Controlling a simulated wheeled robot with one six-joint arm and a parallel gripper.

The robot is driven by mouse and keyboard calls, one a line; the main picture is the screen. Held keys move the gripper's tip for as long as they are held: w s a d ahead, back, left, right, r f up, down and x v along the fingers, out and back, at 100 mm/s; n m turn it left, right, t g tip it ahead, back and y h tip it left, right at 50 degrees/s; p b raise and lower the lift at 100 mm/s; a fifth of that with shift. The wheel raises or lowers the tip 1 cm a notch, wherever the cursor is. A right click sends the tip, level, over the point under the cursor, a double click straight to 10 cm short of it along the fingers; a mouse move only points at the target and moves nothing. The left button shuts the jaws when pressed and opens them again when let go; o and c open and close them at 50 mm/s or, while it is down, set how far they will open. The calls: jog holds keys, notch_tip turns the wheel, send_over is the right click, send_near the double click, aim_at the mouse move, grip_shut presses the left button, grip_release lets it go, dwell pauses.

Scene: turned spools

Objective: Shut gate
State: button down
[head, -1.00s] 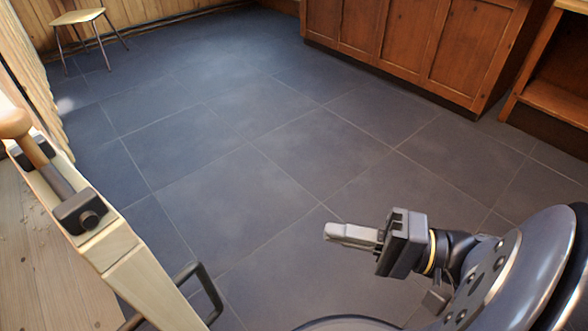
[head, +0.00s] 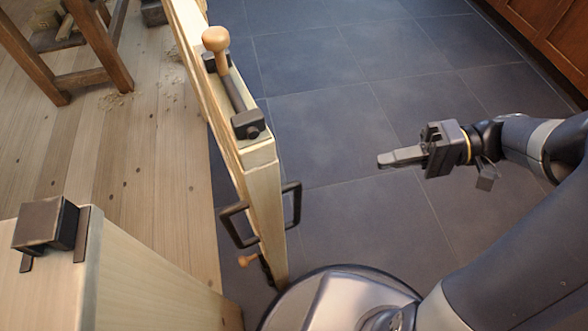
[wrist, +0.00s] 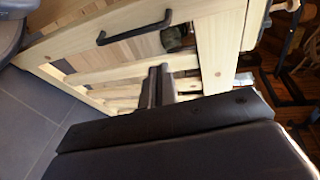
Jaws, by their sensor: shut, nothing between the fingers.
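The pale wooden gate (head: 262,185) stands open in the head view, its near end apart from the wooden post (head: 140,280) at lower left. A sliding bolt (head: 232,92) with a round wooden knob lies along its top. Black handles (head: 293,205) stick out from both faces near that end. The post carries a black catch (head: 45,225). My gripper (head: 385,160) is shut and empty, to the right of the gate and apart from it. In the wrist view, its fingers (wrist: 158,85) point toward the gate's slats, with a black handle (wrist: 135,28) above left.
Dark floor tiles (head: 330,125) are clear to the right of the gate. Plank floor (head: 150,150) lies to the left, with a wooden stand (head: 95,75) on it. A brown cabinet (head: 560,30) stands at the far right. My round base is close to the gate's near end.

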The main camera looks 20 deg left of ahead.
aim_at(286, 184)
jog(key=a+f+n+g+h+p, duration=0.2)
jog(key=a+n+g+h, duration=0.15)
jog(key=a, duration=0.45)
jog(key=shift+n+h, duration=0.25)
jog(key=shift+h, duration=0.2)
jog(key=b+x, duration=0.3)
jog(key=x, duration=0.8)
jog(key=shift+s+a+f, duration=0.1)
jog(key=shift+s+a, duration=0.1)
jog(key=shift+a, duration=0.15)
jog(key=shift+s+a, duration=0.4)
